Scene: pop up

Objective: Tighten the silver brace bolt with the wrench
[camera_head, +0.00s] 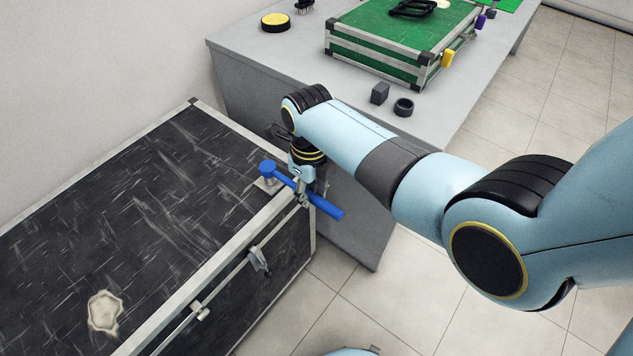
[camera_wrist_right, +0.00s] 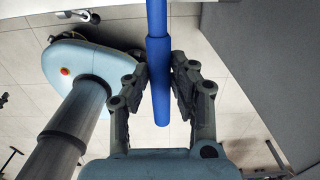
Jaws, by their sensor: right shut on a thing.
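The blue wrench (camera_head: 325,207) lies across the near right corner of the black case's top. Its round head (camera_head: 267,168) is over a small silver brace plate (camera_head: 263,184); the bolt itself is hidden, and I cannot tell how the head sits on it. My right gripper (camera_head: 303,197) is shut on the wrench's handle, which sticks out past the case's edge. In the right wrist view, the blue handle (camera_wrist_right: 157,40) runs between the two fingers of the gripper (camera_wrist_right: 160,68). My left gripper is in neither view.
The scratched black case (camera_head: 120,200) has metal edges, a front rod and a latch (camera_head: 259,260). A grey table (camera_head: 300,65) behind it carries a green case (camera_head: 390,40), a yellow-topped disc (camera_head: 276,21), a dark block (camera_head: 379,93) and a ring (camera_head: 403,107). Tiled floor lies right.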

